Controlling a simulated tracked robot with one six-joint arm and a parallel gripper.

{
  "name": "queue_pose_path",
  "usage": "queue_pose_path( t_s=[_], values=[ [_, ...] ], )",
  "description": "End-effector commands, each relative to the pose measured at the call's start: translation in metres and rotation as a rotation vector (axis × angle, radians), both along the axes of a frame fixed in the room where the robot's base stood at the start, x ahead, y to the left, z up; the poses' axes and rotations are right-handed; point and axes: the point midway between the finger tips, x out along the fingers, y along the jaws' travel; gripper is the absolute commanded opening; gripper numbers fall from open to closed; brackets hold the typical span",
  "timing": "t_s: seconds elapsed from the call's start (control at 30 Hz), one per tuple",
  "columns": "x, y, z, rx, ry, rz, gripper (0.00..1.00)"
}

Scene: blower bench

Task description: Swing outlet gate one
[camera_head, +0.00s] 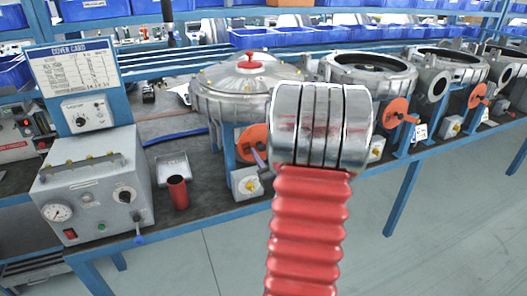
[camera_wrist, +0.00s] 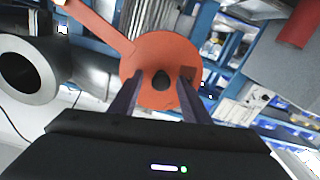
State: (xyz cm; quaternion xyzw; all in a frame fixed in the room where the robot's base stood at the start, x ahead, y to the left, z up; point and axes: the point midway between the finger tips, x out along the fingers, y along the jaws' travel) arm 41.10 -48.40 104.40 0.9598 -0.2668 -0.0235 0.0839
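The orange outlet gate (camera_head: 253,143) at the leftmost blower shows left of my arm in the head view. In the wrist view the round orange gate disc (camera_wrist: 160,50) fills the middle, with a dark knob (camera_wrist: 160,81) at its centre and an orange strip running to the upper left. A grey outlet ring (camera_wrist: 30,68) with a dark open bore stands left of the disc. My gripper (camera_wrist: 160,84) is open, its two fingers on either side of the knob with gaps; contact with the disc cannot be told. In the head view my arm hides most of the gripper.
The leftmost blower (camera_head: 245,88) has a red-knobbed lid. A grey control box (camera_head: 92,190) and a red cup (camera_head: 177,192) stand left on the bench. More blowers with orange gates (camera_head: 397,112) line the right. The floor in front is clear.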

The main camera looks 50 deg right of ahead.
Motion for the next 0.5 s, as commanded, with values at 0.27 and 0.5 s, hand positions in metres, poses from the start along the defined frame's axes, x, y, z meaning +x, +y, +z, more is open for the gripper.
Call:
queue_pose_path(
  t_s=[0.27,0.5],
  values=[
    [0.0014,0.0012,0.0002,0.0,0.0,0.003,0.23],
    [0.0016,0.0011,0.0004,0.0,0.0,0.003,0.07]
  ],
)
